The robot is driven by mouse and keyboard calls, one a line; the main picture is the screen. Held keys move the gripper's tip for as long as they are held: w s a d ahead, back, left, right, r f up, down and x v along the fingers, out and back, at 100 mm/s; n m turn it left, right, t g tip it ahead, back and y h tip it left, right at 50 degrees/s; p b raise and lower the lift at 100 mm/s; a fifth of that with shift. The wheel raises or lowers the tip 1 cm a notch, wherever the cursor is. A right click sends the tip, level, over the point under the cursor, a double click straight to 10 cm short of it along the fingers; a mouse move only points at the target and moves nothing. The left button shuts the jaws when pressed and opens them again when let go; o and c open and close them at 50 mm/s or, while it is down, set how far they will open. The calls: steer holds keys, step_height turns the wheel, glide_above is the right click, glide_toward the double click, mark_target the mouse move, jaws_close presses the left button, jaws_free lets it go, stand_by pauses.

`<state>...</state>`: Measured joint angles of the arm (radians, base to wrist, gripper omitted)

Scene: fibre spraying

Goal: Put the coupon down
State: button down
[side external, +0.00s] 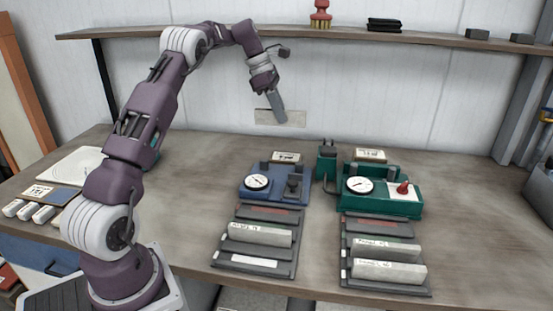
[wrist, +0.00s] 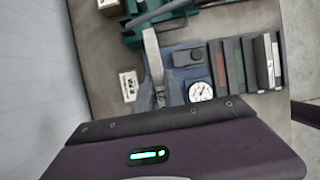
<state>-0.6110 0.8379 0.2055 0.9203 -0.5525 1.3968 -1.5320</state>
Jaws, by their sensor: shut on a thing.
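The coupon is a thin, pale beige plate (side external: 295,118), held up in the air in front of the back wall, well above the table. My gripper (side external: 279,117) points down and is shut on it; the grey fingers cover its middle. In the wrist view my gripper (wrist: 158,88) shows at the centre, with a narrow pale strip beyond it that looks like the coupon edge-on (wrist: 151,50). The blue device with a dial (side external: 262,190) stands on the table below and in front of the gripper.
A green device (side external: 405,203) with a dial and red knob stands right of the blue one. Slotted racks (side external: 228,262) with labelled grey bars lie in front of both. A white plate (side external: 68,166) lies at the left. A shelf (side external: 340,37) runs along the wall. Bare table (side external: 185,190) lies left of the blue device.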

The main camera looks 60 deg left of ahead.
glide_above(276, 212)
steer(key=a, duration=0.2)
step_height(276, 212, down, 8)
steer(key=r, duration=0.1)
steer(key=f, duration=0.3)
steer(key=s+f, duration=0.1)
steer(key=f, duration=0.6)
steer(key=shift+s+d+f, duration=0.15)
steer(key=shift+d+f, duration=0.2)
steer(key=shift+d, duration=0.05)
steer(key=shift+f, duration=0.15)
steer(key=c, duration=1.4)
jaws_free()
steer(key=shift+c, duration=0.2)
steer(key=v, duration=1.2)
steer(key=s+d+r+m+y, duration=0.1)
steer(key=s+d+r+m, duration=0.2)
steer(key=d+r+m, duration=0.55)
steer(key=s+d+r+m+t+y, duration=0.1)
steer(key=s+d+m, duration=0.4)
steer(key=s+m, duration=0.3)
steer(key=s+d+r+m+t+y, duration=0.1)
steer(key=s+d+r+m, duration=0.1)
steer(key=s+d+m, duration=0.3)
steer(key=s+m, duration=0.3)
steer(key=m, duration=0.2)
steer(key=shift+d+r+m, duration=0.2)
steer(key=shift+m, duration=0.15)
